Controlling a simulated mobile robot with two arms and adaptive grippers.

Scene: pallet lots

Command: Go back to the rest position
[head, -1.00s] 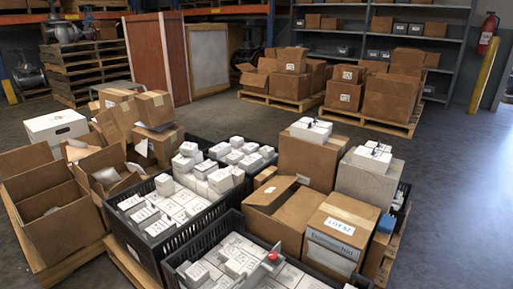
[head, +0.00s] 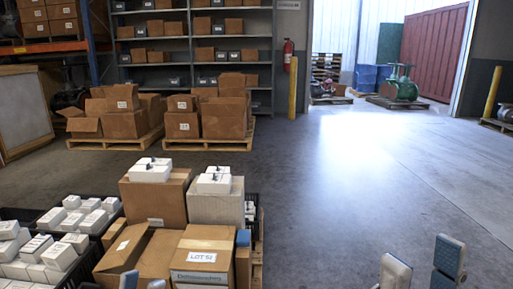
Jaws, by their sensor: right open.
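My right gripper (head: 422,266) is at the bottom right of the head view, with its two fingers upright and apart. It is open and empty, over bare floor to the right of the pallet of boxes. At the bottom edge, in front of the open carton, small dark and pale tips that look like my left gripper (head: 142,283) just show. The rest of it is out of frame, and whether it is open or shut is unclear.
Close ahead at left, a pallet holds an open carton (head: 127,247), a labelled box (head: 205,250), taller boxes and white cartons in black crates. Another loaded pallet (head: 195,145) and shelves stand behind. Free floor (head: 350,190) lies to the right, towards a bright doorway.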

